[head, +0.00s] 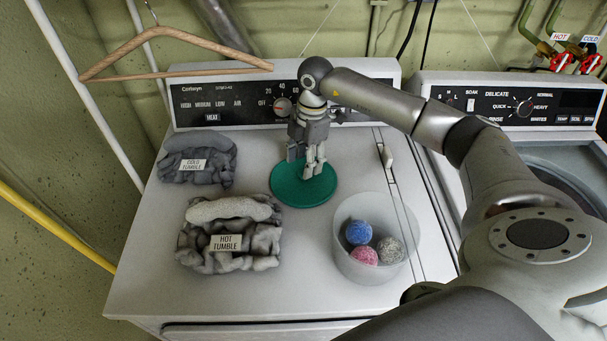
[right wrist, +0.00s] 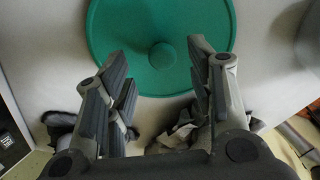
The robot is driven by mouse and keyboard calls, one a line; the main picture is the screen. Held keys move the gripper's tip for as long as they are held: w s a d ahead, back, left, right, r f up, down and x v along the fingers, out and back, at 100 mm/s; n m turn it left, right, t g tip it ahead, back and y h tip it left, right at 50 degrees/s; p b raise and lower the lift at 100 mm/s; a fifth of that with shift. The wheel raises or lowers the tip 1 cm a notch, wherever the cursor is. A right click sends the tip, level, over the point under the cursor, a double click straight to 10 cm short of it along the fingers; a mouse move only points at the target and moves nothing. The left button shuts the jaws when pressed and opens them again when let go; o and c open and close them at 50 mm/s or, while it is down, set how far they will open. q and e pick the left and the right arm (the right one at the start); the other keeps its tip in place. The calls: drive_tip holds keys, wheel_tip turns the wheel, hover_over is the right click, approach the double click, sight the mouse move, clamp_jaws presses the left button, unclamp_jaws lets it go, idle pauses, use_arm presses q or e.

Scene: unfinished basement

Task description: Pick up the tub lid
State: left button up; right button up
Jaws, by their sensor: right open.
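The tub lid (head: 290,190) is a flat green disc lying on top of the dryer. In the right wrist view the lid (right wrist: 120,40) shows a round knob at its middle. My right gripper (head: 306,172) is above the lid, pointing down, and hides part of it in the head view. In the right wrist view its fingers (right wrist: 158,75) are spread apart with nothing between them, and the knob lies just beyond the gap. I cannot tell how far above the lid the fingertips are. My left gripper is not in view.
On the dryer top (head: 160,270), a clear tub (head: 345,262) holding several coloured balls stands at the front right. Two grey cloth bundles, labelled COLD TUMBLE (head: 170,173) and HOT TUMBLE (head: 255,262), lie at left. A wooden hanger (head: 175,73) hangs at back left. A washer (head: 450,92) stands right.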

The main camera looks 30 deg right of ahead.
drive_tip(key=shift+s+a+f+p, duration=0.1)
drive_tip(key=shift+f+p, duration=0.05)
drive_tip(key=shift+f, duration=0.4)
drive_tip(key=shift+s+a+f+p, duration=0.1)
drive_tip(key=shift+f+p, duration=0.05)
drive_tip(key=shift+f, duration=0.35)
drive_tip(key=shift+w+f, duration=0.1)
drive_tip(key=shift+f, duration=0.35)
drive_tip(key=c, duration=1)
